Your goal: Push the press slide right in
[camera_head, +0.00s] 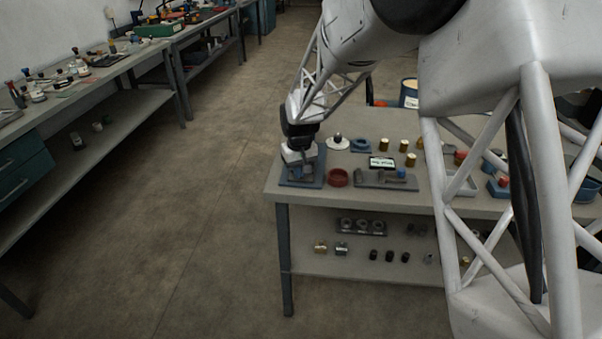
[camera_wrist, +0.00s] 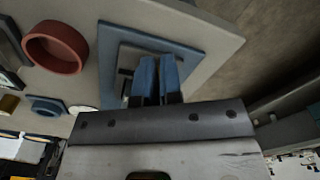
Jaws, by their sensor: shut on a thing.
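The press has a blue-grey base plate that sits at the left end of the workbench in the head view (camera_head: 288,183). It also shows in the wrist view as a blue-grey plate (camera_wrist: 110,48) with a raised grey part on it. My gripper (camera_head: 301,160) is down over the press. In the wrist view my gripper's two blue fingers (camera_wrist: 158,78) are close together, over the press. They are shut on a part of the press slide, which is mostly hidden by the fingers. How far in the slide stands cannot be told.
A red-brown ring-shaped dish (camera_head: 337,178) stands just right of the press. A white round piece with a dark knob (camera_head: 338,143), a blue ring (camera_head: 361,146) and a grey fixture (camera_head: 380,181) are near. The bench's left edge is close to the press, with open floor beyond.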

